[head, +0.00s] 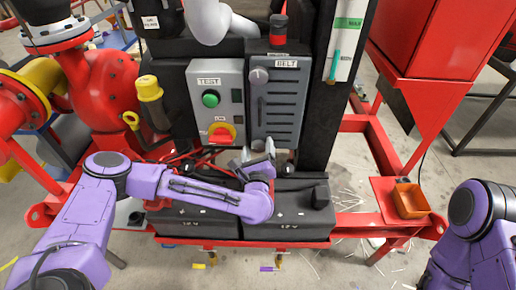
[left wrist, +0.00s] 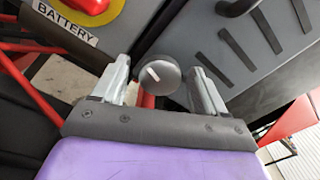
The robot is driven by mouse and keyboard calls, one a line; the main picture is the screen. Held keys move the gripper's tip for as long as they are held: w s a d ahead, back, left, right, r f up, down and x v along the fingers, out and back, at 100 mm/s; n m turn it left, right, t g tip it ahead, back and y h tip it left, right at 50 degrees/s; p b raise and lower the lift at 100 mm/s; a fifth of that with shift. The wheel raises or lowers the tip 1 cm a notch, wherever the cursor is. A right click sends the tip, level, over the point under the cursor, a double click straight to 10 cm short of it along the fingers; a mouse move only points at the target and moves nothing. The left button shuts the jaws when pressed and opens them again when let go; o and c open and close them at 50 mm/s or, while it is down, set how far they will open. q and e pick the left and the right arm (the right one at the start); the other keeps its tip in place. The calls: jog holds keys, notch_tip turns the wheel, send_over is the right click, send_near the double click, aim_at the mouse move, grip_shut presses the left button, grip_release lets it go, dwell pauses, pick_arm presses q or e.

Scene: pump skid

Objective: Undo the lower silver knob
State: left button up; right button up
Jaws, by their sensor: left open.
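The lower silver knob (left wrist: 158,77) is a round grey knob with a white mark. In the left wrist view it sits between the two fingers of my left gripper (left wrist: 158,85), with a gap on each side. The fingers are open and do not visibly touch it. In the head view my left gripper (head: 258,155) is at the bottom edge of the grey BELT cover (head: 286,128) and largely hides the lower knob. The upper silver knob (head: 259,76) is at the cover's top left. My right gripper is out of view.
Left of the cover is the TEST box (head: 203,78) with a green button and a red-yellow BATTERY switch (head: 221,134). Black battery boxes (head: 290,225) lie below my left gripper. An orange tray (head: 410,201) sits on the red shelf at right.

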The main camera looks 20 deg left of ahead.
pick_arm(q)
jog(key=c, duration=1.1)
jog(key=shift+o, duration=0.2)
jog(key=shift+m, duration=0.4)
jog(key=m+b, duration=0.2)
jog(key=m, duration=0.1)
jog(key=shift+d, duration=0.1)
jog(key=m+b, duration=0.1)
jog(key=m, duration=0.2)
jog(key=shift+m, duration=0.3)
jog(key=m+b, duration=0.1)
jog(key=m, duration=0.2)
jog(key=shift+m+b, duration=0.4)
jog(key=shift+m, duration=1.7)
